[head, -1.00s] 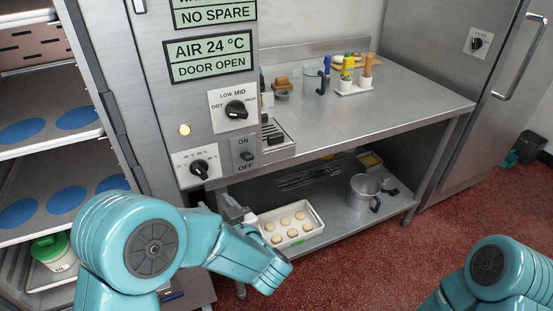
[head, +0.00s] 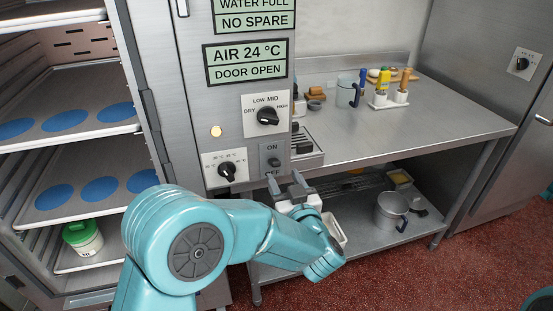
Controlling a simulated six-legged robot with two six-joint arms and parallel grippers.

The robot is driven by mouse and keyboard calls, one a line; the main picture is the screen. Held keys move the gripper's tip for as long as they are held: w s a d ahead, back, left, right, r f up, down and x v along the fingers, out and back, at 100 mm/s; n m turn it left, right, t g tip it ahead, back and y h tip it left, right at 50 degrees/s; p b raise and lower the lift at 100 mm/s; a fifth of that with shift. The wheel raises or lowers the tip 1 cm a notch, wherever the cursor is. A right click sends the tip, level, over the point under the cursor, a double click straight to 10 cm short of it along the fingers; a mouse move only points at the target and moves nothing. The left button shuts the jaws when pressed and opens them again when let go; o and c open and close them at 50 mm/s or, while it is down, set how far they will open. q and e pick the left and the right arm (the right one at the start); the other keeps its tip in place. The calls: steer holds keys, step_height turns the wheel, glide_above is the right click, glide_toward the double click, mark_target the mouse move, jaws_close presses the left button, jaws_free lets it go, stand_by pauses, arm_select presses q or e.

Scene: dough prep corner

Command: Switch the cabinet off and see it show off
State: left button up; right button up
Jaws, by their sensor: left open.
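The cabinet (head: 188,75) stands at the left with its door open. Its lit panels read "WATER FULL, NO SPARE" (head: 252,20) and "AIR 24 °C, DOOR OPEN" (head: 246,62). The ON/OFF switch (head: 274,161) sits low on the cabinet front; I cannot tell which way it is set. My right gripper is out of view.
Two dials, a humidity knob (head: 267,116) and a temperature knob (head: 227,172), are close to the switch. A steel table (head: 430,120) stands right of the cabinet, with a pot (head: 390,211) on its lower shelf.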

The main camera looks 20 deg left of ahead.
mark_target(277, 163)
arm_select(q)
steer(key=p+x, duration=0.1)
steer(key=x, duration=0.7)
steer(key=shift+w, duration=0.1)
